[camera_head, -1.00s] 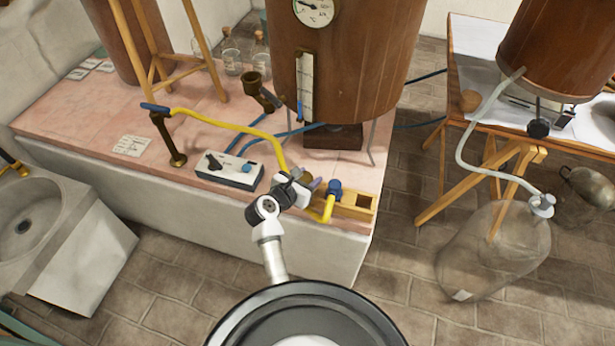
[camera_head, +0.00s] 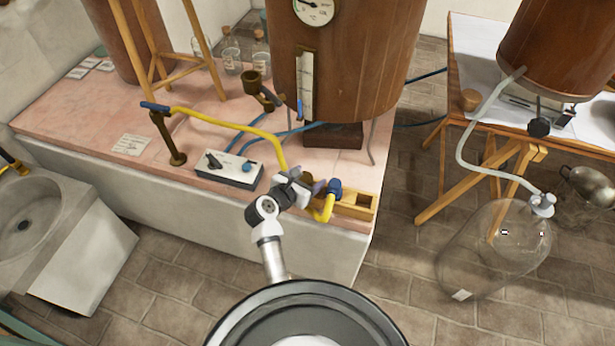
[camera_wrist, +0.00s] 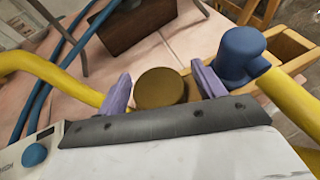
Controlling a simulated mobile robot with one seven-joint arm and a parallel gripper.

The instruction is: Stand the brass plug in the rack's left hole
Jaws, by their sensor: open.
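The brass plug (camera_wrist: 162,88) shows in the wrist view as a round, flat brass top between the two purple fingers. My gripper (camera_wrist: 164,88) is open around it, one finger close on each side. The plug's lower part is hidden, so I cannot tell whether it stands in a hole. The wooden rack (camera_wrist: 288,52) runs past the right finger in the wrist view. In the head view the rack (camera_head: 368,203) lies at the bench's front right corner, and my gripper (camera_head: 306,185) is over its left end, hiding the left hole.
A blue fitting (camera_wrist: 240,55) with a yellow hose (camera_head: 327,209) stands at the rack, close to the right finger. A control box (camera_head: 229,170) is to the left. A copper vessel (camera_head: 340,70) stands behind. The rack's right-hand opening looks empty.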

